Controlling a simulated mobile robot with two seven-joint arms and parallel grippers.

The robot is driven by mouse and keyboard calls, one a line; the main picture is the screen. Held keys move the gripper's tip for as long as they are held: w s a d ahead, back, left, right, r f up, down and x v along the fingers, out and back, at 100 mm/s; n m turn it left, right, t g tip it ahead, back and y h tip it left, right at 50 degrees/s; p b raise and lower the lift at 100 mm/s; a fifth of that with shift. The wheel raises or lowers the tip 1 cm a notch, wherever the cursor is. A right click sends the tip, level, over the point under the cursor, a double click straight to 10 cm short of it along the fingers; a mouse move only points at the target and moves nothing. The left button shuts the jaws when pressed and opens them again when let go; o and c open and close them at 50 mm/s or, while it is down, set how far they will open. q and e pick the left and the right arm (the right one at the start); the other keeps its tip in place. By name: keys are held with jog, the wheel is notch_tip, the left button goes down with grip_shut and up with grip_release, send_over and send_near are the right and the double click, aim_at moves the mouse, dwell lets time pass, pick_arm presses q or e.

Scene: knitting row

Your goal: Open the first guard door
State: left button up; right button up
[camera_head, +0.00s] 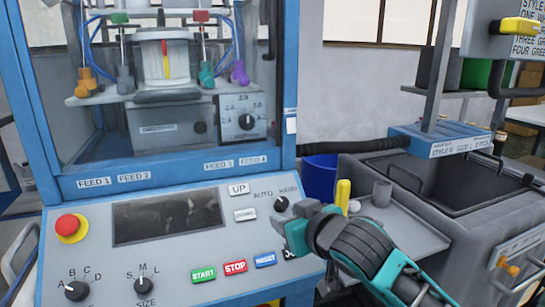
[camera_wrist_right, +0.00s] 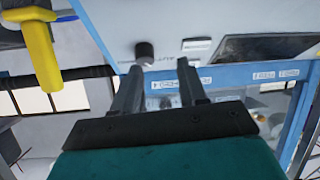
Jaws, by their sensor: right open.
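The guard door with its blue frame (camera_head: 165,178) and clear pane stands shut on the knitting machine, as far as I can tell. Knitting parts and yarn show behind the pane. Part of the blue frame (camera_wrist_right: 225,82) also shows in the right wrist view. My right gripper (camera_head: 288,232) is in front of the control panel, just below the selector knob (camera_head: 281,204). In the wrist view its fingers (camera_wrist_right: 160,78) are apart with nothing between them, and the dark knob (camera_wrist_right: 145,51) lies just beyond. I cannot tell if they touch it. My left gripper is out of view.
The control panel (camera_head: 110,270) holds a red stop button (camera_head: 69,226), a dark screen (camera_head: 168,217) and several knobs and buttons. Beyond are a blue bin (camera_head: 318,177) and a grey tub (camera_head: 470,190).

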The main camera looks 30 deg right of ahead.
notch_tip(320, 180, up, 14)
jog(key=w+d+t, duration=0.3)
jog(key=t, duration=0.1)
jog(key=t+y, duration=0.1)
jog(key=t, duration=0.4)
send_near(275, 22)
jog(key=p+x, duration=0.4)
jog(key=x, duration=0.5)
jog(key=shift+a+r+p, duration=0.1)
jog(key=shift+r+p, duration=0.1)
jog(key=shift+p, duration=0.1)
jog(key=shift+x, duration=0.8)
jog(key=shift+f, duration=0.1)
jog(key=shift+c, duration=0.4)
grip_shut()
